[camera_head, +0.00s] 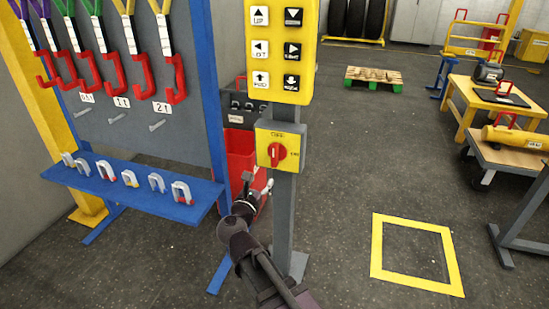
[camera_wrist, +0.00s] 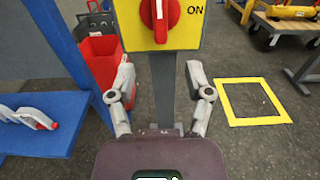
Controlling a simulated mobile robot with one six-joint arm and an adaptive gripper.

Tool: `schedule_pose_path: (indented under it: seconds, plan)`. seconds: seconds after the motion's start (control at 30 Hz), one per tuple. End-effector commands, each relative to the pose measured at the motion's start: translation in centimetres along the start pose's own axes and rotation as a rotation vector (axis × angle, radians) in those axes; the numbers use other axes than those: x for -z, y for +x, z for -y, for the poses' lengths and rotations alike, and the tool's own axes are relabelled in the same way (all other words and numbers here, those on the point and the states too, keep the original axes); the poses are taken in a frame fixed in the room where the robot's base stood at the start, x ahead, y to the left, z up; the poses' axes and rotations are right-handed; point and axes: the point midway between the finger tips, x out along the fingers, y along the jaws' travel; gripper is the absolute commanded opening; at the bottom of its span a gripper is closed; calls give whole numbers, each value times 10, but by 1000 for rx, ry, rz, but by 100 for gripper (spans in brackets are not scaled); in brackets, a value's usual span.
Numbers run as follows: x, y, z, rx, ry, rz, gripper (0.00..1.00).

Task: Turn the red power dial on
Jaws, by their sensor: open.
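The red power dial (camera_head: 278,154) is on a yellow switch box (camera_head: 291,131) on a grey post, below the yellow button panel. Its handle looks upright, and an ON label stands to its right. In the wrist view the dial (camera_wrist: 160,14) is at the top centre, partly cut off by the frame edge. My gripper (camera_wrist: 160,88) is open and empty, with its fingers apart, below the dial and in front of the post. In the head view my gripper (camera_head: 257,187) is just below and left of the switch box, apart from the dial.
The yellow button panel (camera_head: 279,95) is above the box on the same post (camera_head: 283,215). A blue rack with a shelf (camera_head: 125,192) of shackles stands left. A red bin (camera_head: 240,155) is behind the post. Floor to the right is open around a yellow square (camera_head: 376,250).

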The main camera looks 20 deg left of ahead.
Motion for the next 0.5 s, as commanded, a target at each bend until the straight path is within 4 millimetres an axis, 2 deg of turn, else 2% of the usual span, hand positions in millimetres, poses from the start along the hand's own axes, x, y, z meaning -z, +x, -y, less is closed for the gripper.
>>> schedule_pose_path:
  seconds: [0.27, 0.5]
  plan:
    - [0, 28, -1, 2, 1, 0, 66]
    - [0, 64, -1, 3, 1, -1, 66]
